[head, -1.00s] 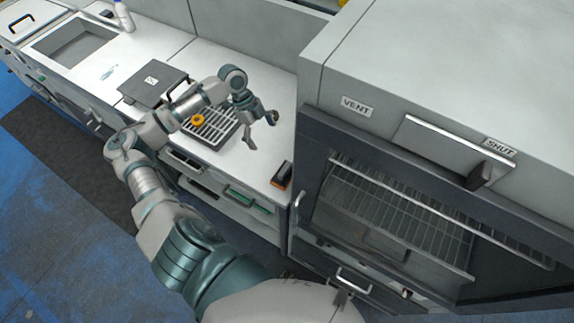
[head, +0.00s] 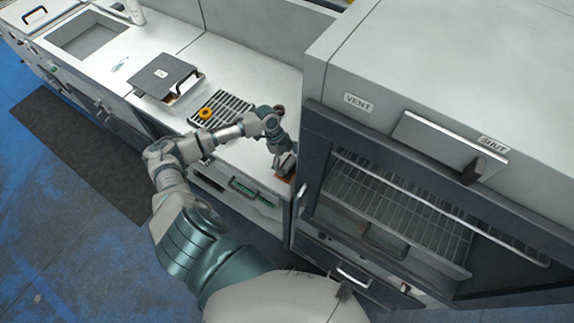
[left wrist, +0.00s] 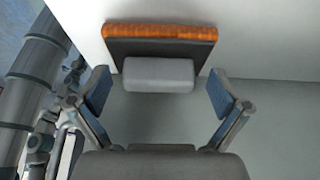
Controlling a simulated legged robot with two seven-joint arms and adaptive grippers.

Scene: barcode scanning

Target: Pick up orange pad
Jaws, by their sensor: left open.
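The orange pad (left wrist: 162,34) lies at the top of the left wrist view, with an orange edge, a dark body and a grey block on its near side. My left gripper (left wrist: 158,82) is open, with one finger on each side of the grey block and clear gaps to both. In the head view the left gripper (head: 284,160) is over the counter's front right corner and hides most of the pad. My right gripper is not in view.
The counter (head: 235,70) holds a slotted rack (head: 232,105) with a yellow-orange ring (head: 205,114) and a dark hinged press (head: 160,74). A large oven-like cabinet (head: 400,160) stands close on the right.

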